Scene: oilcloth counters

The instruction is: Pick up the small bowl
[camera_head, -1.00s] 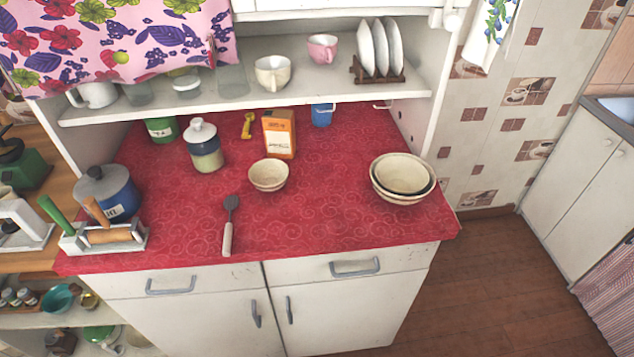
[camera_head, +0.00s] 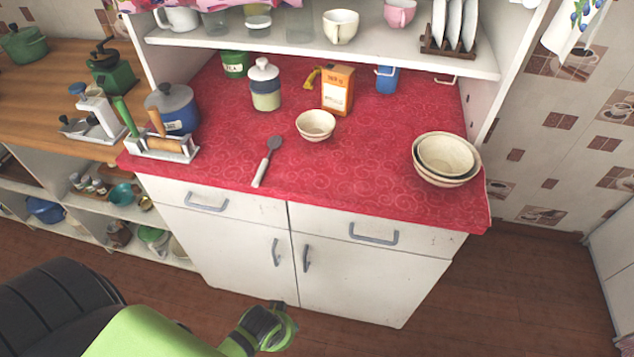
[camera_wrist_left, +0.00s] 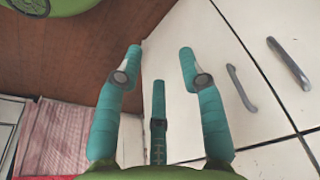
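The small bowl (camera_head: 316,125) is cream-coloured and stands upright on the red oilcloth counter (camera_head: 350,170), near its middle. It looks empty. A nested stack of larger cream bowls (camera_head: 446,160) stands to its right on the same counter. My left gripper (camera_head: 272,328) is low in front of the cabinet doors, below the counter and well apart from the bowl. In the left wrist view my left gripper's teal fingers (camera_wrist_left: 161,62) are spread apart with nothing between them. The bowl is not in that view. My right gripper is in neither view.
A spatula (camera_head: 266,162) lies left of the bowl. Behind it stand an orange box (camera_head: 337,90) and a lidded jar (camera_head: 265,86). A shelf (camera_head: 320,53) overhangs the counter's back. Cabinet handles (camera_head: 374,236) stick out in front.

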